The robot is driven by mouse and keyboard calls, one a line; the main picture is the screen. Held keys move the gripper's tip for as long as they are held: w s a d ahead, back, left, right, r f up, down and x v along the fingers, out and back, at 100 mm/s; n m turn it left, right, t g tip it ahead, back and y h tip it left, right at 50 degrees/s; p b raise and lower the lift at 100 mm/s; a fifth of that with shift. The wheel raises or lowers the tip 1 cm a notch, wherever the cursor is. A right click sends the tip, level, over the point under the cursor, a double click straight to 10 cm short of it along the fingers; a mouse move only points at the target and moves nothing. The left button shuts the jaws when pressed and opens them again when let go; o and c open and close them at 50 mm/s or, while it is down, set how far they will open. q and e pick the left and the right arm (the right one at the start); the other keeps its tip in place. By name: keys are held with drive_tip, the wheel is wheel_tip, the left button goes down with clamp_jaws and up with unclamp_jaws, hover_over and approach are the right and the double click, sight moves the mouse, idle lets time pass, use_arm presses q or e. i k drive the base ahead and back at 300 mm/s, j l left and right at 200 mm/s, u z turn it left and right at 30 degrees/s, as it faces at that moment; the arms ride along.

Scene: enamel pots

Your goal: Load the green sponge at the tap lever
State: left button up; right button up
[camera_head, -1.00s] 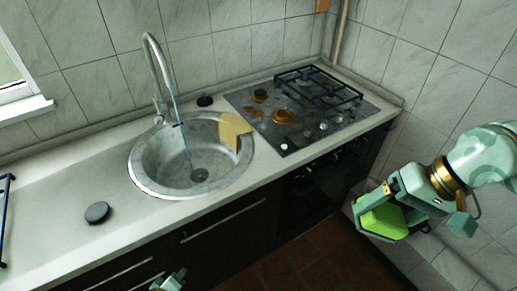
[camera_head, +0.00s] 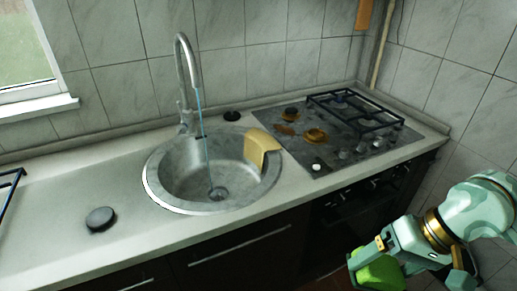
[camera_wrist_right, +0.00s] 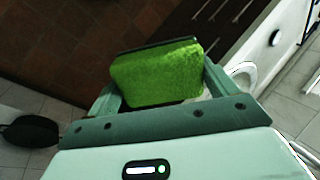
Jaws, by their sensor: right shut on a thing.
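The green sponge (camera_head: 380,274) is held between the fingers of my right gripper (camera_head: 374,262), low at the right in the head view, in front of the counter. In the right wrist view the sponge (camera_wrist_right: 155,72) sits between both fingers of the gripper (camera_wrist_right: 160,88). The tap (camera_head: 183,62) is a curved metal spout behind the round sink, with a thin blue stream falling into the basin. Its lever (camera_head: 182,108) appears near the base, small and hard to make out. My right gripper is well to the right of the tap. My left gripper does not show.
A hob (camera_head: 345,150) with black grates and brown stains lies to the right. A dark round stopper (camera_head: 100,218) lies on the left counter, which is otherwise mostly clear.

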sight(183, 121)
drive_tip(key=i+j+u, duration=0.1)
drive_tip(key=u, duration=0.35)
drive_tip(key=i+u, duration=0.3)
drive_tip(key=u, duration=0.15)
drive_tip(key=i+u, duration=0.2)
drive_tip(key=u, duration=0.25)
drive_tip(key=i+l, duration=0.1)
drive_tip(key=i, duration=0.15)
